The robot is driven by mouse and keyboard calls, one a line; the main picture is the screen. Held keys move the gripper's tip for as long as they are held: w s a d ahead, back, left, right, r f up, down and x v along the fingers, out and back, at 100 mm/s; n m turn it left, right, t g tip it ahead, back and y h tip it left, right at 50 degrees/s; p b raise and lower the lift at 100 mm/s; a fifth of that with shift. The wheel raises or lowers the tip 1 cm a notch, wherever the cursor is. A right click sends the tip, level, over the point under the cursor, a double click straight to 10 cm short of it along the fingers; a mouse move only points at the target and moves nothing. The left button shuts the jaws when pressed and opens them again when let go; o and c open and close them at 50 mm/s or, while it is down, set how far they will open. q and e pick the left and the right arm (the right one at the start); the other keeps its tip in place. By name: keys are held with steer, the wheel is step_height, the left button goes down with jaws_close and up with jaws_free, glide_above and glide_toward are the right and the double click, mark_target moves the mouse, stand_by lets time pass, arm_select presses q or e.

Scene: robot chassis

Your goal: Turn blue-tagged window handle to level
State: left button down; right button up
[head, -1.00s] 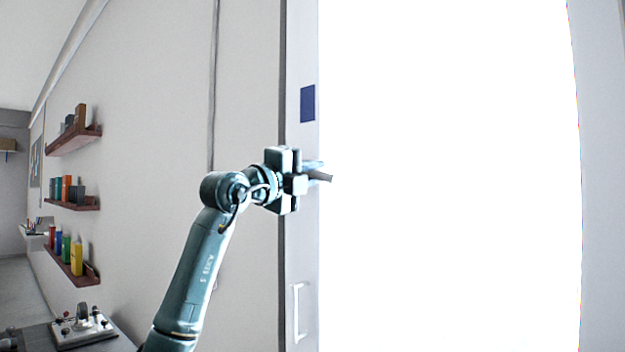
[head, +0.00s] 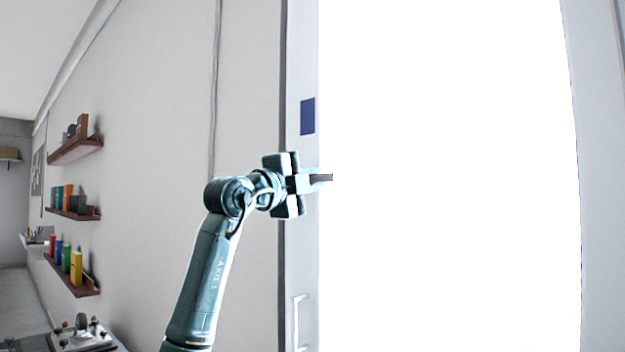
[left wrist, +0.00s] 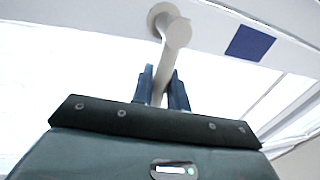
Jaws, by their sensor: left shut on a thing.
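The blue tag (head: 307,116) is a dark blue rectangle on the pale window frame, and it also shows in the left wrist view (left wrist: 250,43). The window handle is a grey bar whose end (head: 327,177) shows below the tag in the head view, close to level. In the left wrist view the handle's round base and bar (left wrist: 172,36) run down between the fingers. My left gripper (head: 313,179) is shut on the bar, and its two blue fingers (left wrist: 163,92) sit on either side of it. My right gripper is not in view.
A second, pale handle (head: 299,321) stands upright lower on the frame. The bright window pane (head: 450,180) fills the right side. Shelves with books and boxes (head: 75,150) hang on the left wall. A bench with a device (head: 82,335) is at the lower left.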

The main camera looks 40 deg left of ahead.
arm_select(q)
steer(key=c, duration=1.4)
jaws_free()
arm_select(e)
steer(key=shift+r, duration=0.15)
